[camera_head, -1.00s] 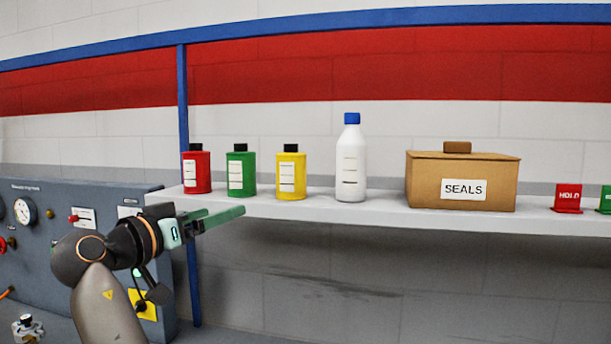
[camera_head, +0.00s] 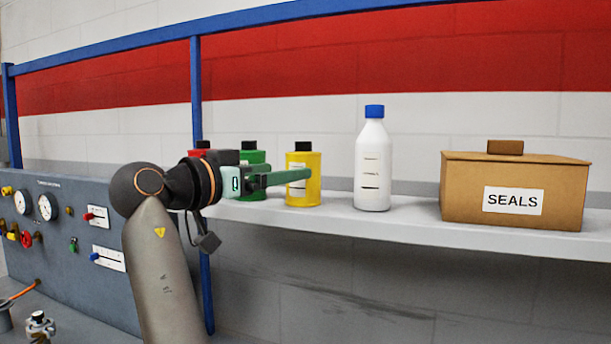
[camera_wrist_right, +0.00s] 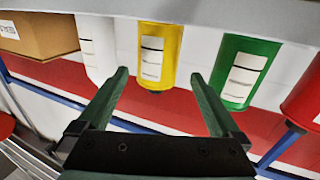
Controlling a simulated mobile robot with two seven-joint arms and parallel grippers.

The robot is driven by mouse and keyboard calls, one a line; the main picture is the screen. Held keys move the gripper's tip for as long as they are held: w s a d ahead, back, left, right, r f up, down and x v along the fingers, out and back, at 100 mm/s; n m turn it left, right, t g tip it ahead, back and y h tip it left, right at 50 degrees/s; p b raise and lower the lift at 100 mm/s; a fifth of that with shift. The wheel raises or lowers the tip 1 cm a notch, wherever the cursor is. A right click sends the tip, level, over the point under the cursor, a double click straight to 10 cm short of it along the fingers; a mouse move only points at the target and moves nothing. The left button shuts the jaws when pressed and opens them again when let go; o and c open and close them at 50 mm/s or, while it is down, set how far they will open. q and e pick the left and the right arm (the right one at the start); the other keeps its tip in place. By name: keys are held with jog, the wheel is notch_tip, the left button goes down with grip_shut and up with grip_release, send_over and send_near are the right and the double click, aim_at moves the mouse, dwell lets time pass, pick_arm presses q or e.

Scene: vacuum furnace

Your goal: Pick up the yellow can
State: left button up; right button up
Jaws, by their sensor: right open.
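The yellow can (camera_head: 314,186), with a black cap and a white label, stands upright on the shelf. It also shows upside down in the right wrist view (camera_wrist_right: 173,48). My right gripper (camera_head: 290,177) is open and empty, at can height. In the head view a green finger overlaps the can's left side. In the right wrist view the can appears ahead, between the two fingertips (camera_wrist_right: 158,76), and looks apart from them. My left gripper is out of view.
A green can (camera_head: 254,158) and a red can, mostly hidden, stand left of the yellow can. A white bottle (camera_head: 373,170) with a blue cap and a box marked SEALS (camera_head: 470,205) stand to its right. The shelf (camera_head: 410,229) has a blue post (camera_head: 196,90) at its left.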

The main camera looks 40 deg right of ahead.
aim_at(313, 163)
jog(key=d, duration=0.3)
jog(key=shift+w+d, duration=0.25)
jog(key=shift+d, duration=0.15)
jog(key=shift+w+d+r+p, duration=0.15)
jog(key=shift+d+p, duration=0.25)
jog(key=shift+d, duration=1)
jog(key=shift+w+d+p, duration=0.1)
jog(key=shift+d+p, duration=0.25)
jog(key=shift+d, duration=1)
jog(key=shift+c, duration=0.2)
jog(key=shift+a, duration=0.1)
jog(key=c, duration=1.5)
grip_shut()
jog(key=shift+r, duration=0.15)
notch_tip(313, 163, up, 10)
jog(key=shift+f+p, duration=0.1)
jog(key=shift+p, duration=0.4)
